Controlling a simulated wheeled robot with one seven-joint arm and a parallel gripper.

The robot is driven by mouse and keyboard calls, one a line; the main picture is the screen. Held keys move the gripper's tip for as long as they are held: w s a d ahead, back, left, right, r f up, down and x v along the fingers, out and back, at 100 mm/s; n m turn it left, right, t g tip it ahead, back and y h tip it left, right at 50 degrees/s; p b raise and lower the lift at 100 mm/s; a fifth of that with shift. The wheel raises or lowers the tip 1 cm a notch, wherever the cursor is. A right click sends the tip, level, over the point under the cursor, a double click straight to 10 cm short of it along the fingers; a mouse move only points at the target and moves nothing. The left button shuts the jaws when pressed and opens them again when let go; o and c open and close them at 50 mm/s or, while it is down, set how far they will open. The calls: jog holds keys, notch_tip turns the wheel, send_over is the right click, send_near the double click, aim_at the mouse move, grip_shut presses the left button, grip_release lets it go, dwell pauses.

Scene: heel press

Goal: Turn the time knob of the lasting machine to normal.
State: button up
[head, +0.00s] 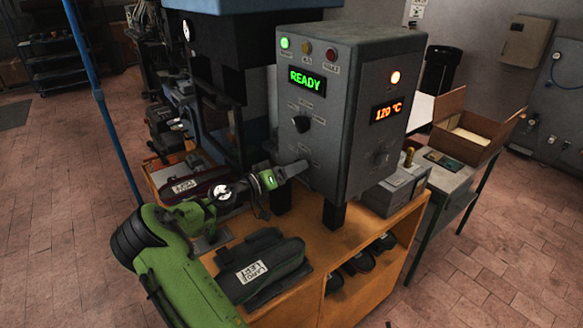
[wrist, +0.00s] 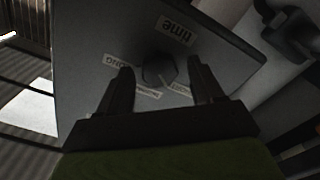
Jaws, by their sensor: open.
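The lasting machine's grey control box (head: 330,165) stands on an orange bench. A dark knob (head: 301,123) with small labels around it is on its front face. In the wrist view, the dark time knob (wrist: 157,68) sits below an upside-down "time" label (wrist: 177,29). A label at its left seems to read "LONG" (wrist: 118,61); those below and right are partly hidden or unclear. I cannot tell the knob's setting. My gripper (head: 297,168) is open in front of the box. In the wrist view its fingers (wrist: 160,64) are either side of the knob; contact is unclear.
The box shows a green "READY" display (head: 307,80) and an orange "120 °C" display (head: 387,110). Another knob (head: 381,155) is on its right face. An open carton (head: 470,125) stands at right.

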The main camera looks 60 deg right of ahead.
jog(key=shift+c, duration=0.3)
jog(key=c, duration=1)
